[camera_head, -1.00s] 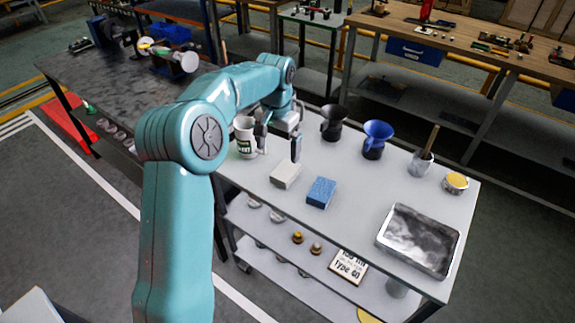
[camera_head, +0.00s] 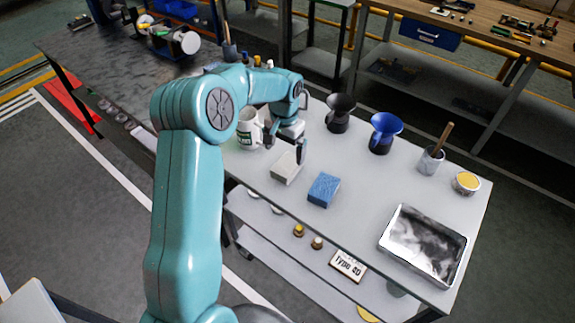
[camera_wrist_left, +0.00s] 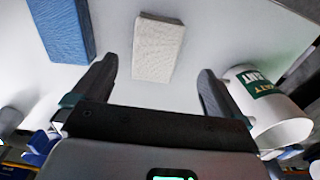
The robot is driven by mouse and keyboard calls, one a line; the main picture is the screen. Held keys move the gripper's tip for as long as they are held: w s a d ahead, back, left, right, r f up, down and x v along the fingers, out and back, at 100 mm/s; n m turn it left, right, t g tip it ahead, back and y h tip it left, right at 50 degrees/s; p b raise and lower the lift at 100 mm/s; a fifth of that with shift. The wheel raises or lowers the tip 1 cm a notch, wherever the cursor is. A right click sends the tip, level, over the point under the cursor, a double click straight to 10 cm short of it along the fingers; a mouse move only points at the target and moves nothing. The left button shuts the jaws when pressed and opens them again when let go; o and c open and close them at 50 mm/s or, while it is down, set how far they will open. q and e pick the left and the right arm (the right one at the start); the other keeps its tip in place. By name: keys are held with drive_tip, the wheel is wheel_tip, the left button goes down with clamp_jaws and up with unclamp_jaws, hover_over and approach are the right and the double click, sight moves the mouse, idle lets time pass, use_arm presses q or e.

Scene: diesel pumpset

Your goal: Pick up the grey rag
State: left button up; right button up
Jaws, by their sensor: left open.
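The grey rag (camera_head: 286,167) is a pale, folded, rectangular pad lying flat on the light grey table. It also shows in the left wrist view (camera_wrist_left: 157,48), ahead of the jaws. My left gripper (camera_head: 286,147) is open and empty just behind the rag's far end, fingers pointing down. In the left wrist view my gripper (camera_wrist_left: 157,74) has one finger on each side of the rag's near end, with gaps between. I cannot tell the fingers' exact height above the table. My right gripper is not in view.
A blue sponge (camera_head: 323,189) lies right of the rag. A white mug (camera_head: 247,131) stands close to the gripper's left; in the wrist view the mug (camera_wrist_left: 268,105) is beside one finger. Black (camera_head: 340,113) and blue (camera_head: 384,132) funnels stand behind. A metal tray (camera_head: 398,262) is at right.

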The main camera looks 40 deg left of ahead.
sight(287, 164)
use_arm(q)
drive_tip(key=shift+d+f, duration=0.1)
drive_tip(key=shift+f, duration=0.45)
drive_tip(key=shift+s+f+p, duration=0.2)
drive_tip(key=shift+f+p, duration=0.1)
drive_tip(key=shift+f, duration=0.2)
drive_tip(key=f, duration=0.2)
drive_tip(key=f+p, duration=0.1)
drive_tip(key=f, duration=0.1)
drive_tip(key=shift+w+d, duration=0.25)
drive_tip(key=shift+w, duration=0.15)
drive_tip(key=shift+f, duration=0.35)
drive_tip(key=shift+s+a, duration=0.1)
drive_tip(key=shift+s, duration=0.05)
drive_tip(key=c, duration=1.1)
drive_tip(key=shift+o, duration=0.2)
